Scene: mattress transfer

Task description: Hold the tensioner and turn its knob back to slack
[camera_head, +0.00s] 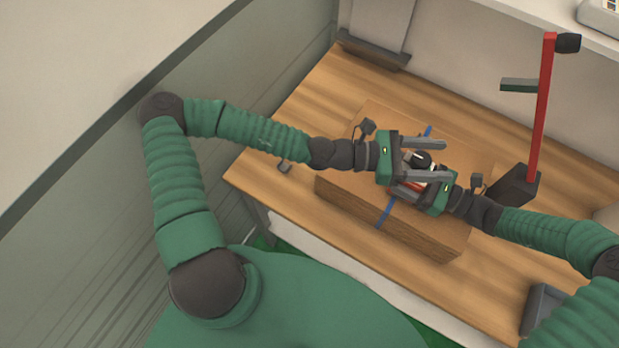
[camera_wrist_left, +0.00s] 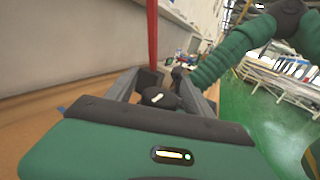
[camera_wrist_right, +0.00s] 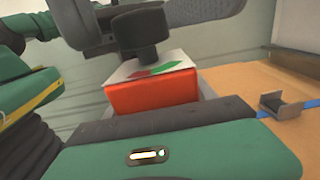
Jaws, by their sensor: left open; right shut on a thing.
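The tensioner is a small red-orange block with a white top plate (camera_head: 409,181) on a wooden box; it fills the middle of the right wrist view (camera_wrist_right: 152,92), with red and green marks on its plate. Its black knob (camera_wrist_right: 140,33) stands on top and shows a white pointer line in the left wrist view (camera_wrist_left: 158,97). My right gripper (camera_head: 416,183) is shut on the tensioner body. My left gripper (camera_head: 432,161) is open, its fingers on either side of the knob. Whether they touch it is unclear.
The wooden box (camera_head: 350,196) with a blue strap (camera_head: 387,212) lies on a wooden table (camera_head: 300,105). A red post (camera_head: 542,110) on a dark base stands at the right. A grey bracket (camera_wrist_right: 281,106) sits along the strap. The table's left part is mostly clear.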

